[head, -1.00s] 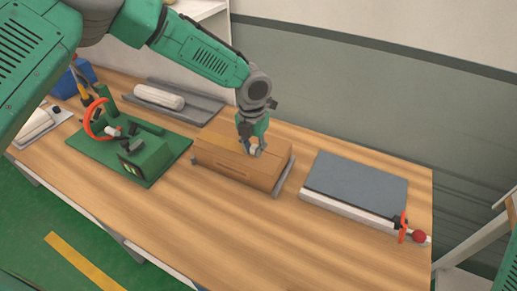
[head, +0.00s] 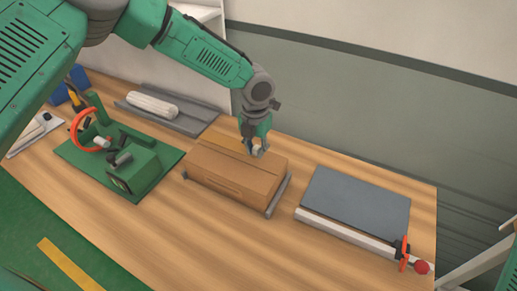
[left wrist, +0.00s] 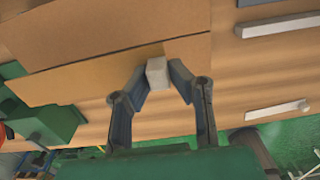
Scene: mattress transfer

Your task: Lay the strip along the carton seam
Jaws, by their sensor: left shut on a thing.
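The brown carton (head: 235,178) stands on the wooden table in the middle of the head view, between low grey rails. A thin golden-tan strip (head: 226,141) shows along the carton's far top edge, and it also shows in the left wrist view (left wrist: 85,80). I cannot tell whether it touches the carton. My left gripper (head: 256,152) is over the carton's far right part, shut on a small pale block (left wrist: 157,72) at the strip. The seam under the strip cannot be made out clearly. My right gripper is not in view.
A green fixture with an orange ring (head: 125,165) stands left of the carton. A grey tray with a white roll (head: 152,104) lies behind it. A grey plate with a pale bar (head: 355,200) lies to the right. The table front is clear.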

